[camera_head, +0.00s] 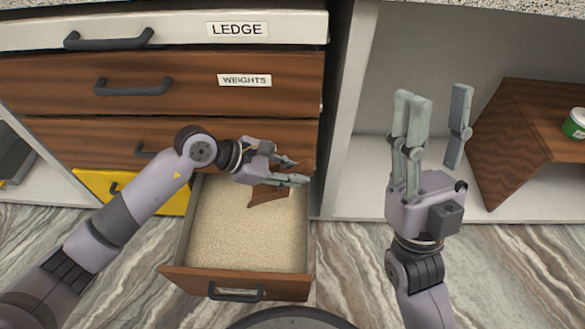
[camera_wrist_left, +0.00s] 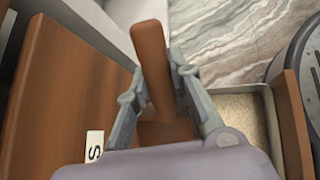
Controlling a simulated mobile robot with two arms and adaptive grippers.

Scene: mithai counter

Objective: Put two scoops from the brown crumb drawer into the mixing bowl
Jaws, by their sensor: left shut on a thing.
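An open drawer (camera_head: 172,256) with a wooden front holds a level, pale beige grainy fill (camera_head: 245,230), and no clearly brown fill shows. My left gripper (camera_head: 288,172) is over the back of this drawer, shut on a brown scoop (camera_head: 268,193). The left wrist view shows the scoop's handle (camera_wrist_left: 152,60) between the fingers; its lower part is mostly hidden, so I cannot tell whether it touches the fill. My right gripper (camera_head: 433,122) is open and empty, raised at the right before the open shelf space. No mixing bowl can be made out.
Closed drawers labelled LEDGE (camera_head: 180,30) and WEIGHTS (camera_head: 180,82) are above the open one. A yellow drawer front (camera_head: 140,190) is at left. A brown wooden stand (camera_head: 525,130) with a green-and-white tub (camera_head: 574,124) is at right. The marbled floor ahead is clear.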

